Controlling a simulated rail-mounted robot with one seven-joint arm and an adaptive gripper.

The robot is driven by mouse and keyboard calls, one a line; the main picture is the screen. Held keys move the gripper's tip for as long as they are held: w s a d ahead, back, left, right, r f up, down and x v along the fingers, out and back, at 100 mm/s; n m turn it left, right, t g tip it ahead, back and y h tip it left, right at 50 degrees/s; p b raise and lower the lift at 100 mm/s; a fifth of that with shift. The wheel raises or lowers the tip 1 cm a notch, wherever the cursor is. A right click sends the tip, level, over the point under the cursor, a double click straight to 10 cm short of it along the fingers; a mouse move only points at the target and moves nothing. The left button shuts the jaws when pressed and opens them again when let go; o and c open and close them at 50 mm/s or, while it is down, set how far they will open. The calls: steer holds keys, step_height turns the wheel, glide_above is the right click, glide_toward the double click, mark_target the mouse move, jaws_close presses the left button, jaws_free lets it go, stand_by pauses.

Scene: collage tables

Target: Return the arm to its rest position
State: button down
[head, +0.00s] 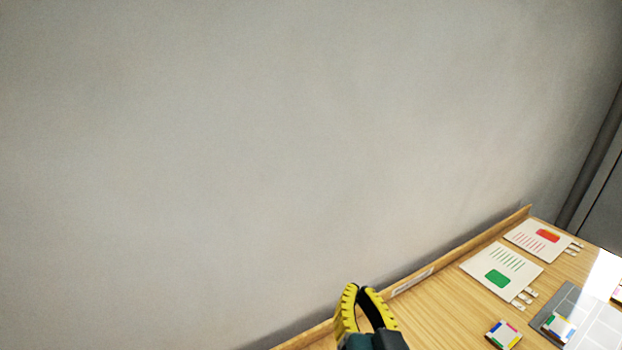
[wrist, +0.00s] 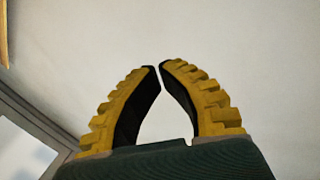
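My gripper (head: 362,291) has yellow, ridged fingers with dark inner pads. In the head view it stands at the bottom middle, fingers pointing up, in front of the wooden table's back edge. In the wrist view my gripper (wrist: 160,66) shows its two fingertips almost meeting, with a narrow gap at the tips and an empty space between the pads. It holds nothing. The rest of the arm is hidden below the head view.
A wooden table (head: 455,297) with a raised back rim lies at the lower right. On it are a green-marked card (head: 480,262), a red-marked card (head: 527,246), a grey tray (head: 597,334) and small coloured square pieces (head: 503,335). A bare grey wall (head: 250,150) stands behind.

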steer(key=s+a+r+n+t+p, duration=0.1)
steer(key=s+r+n+t, duration=0.15)
steer(key=s+r, duration=0.45)
steer(key=s+a+r+n+t+p, duration=0.1)
steer(key=s+r+n+t, duration=0.2)
steer(key=r, duration=0.7)
step_height(320, 180, up, 24)
steer(key=s+m+p, duration=0.1)
steer(key=m+p, duration=0.1)
steer(key=p, duration=2.2)
steer(key=shift+a+h, duration=0.15)
steer(key=shift+h, duration=0.25)
steer(key=shift+g, duration=0.25)
